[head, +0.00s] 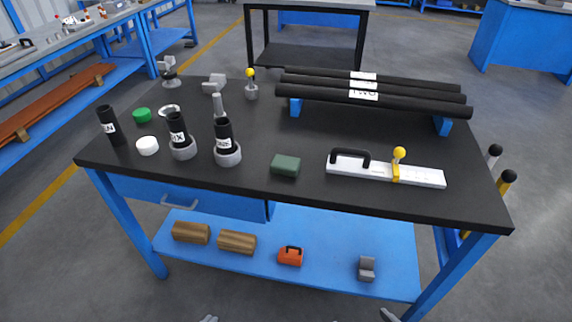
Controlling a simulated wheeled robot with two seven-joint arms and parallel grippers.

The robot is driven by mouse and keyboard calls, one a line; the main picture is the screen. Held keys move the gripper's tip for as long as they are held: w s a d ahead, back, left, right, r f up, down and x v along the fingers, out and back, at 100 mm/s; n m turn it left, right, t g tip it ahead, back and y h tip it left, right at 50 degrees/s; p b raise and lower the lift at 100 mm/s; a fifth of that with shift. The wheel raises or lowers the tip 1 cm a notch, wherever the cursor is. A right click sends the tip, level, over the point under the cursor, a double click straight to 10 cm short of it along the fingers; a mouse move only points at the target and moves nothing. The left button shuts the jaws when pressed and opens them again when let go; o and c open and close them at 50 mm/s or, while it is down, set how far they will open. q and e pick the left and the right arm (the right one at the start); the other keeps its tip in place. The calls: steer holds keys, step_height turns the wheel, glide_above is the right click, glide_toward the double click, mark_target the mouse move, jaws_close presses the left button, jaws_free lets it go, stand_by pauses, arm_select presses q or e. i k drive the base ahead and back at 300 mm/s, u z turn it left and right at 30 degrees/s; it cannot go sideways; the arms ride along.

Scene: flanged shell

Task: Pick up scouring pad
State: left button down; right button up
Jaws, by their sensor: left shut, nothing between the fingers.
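The scouring pad (286,165) is a dark green block lying flat near the front edge of the black tabletop, in the middle of the head view. Nothing touches it. My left gripper (209,318) shows only as a small grey tip at the bottom edge, below and in front of the table, well apart from the pad. It is shut and empty. A grey tip of my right gripper (389,314) shows at the bottom edge further right; too little of it shows to tell its jaws.
Right of the pad lies a white plate tool (364,171) with a black handle and yellow clamp. Left of it stands a black tube in a grey flanged base (228,151). Long black pipes (375,97) rest on blue supports behind. The tabletop (300,202) around the pad is clear.

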mark_target(281, 164)
steer(key=z, duration=0.5)
steer(key=i, duration=0.45)
steer(key=z, duration=0.15)
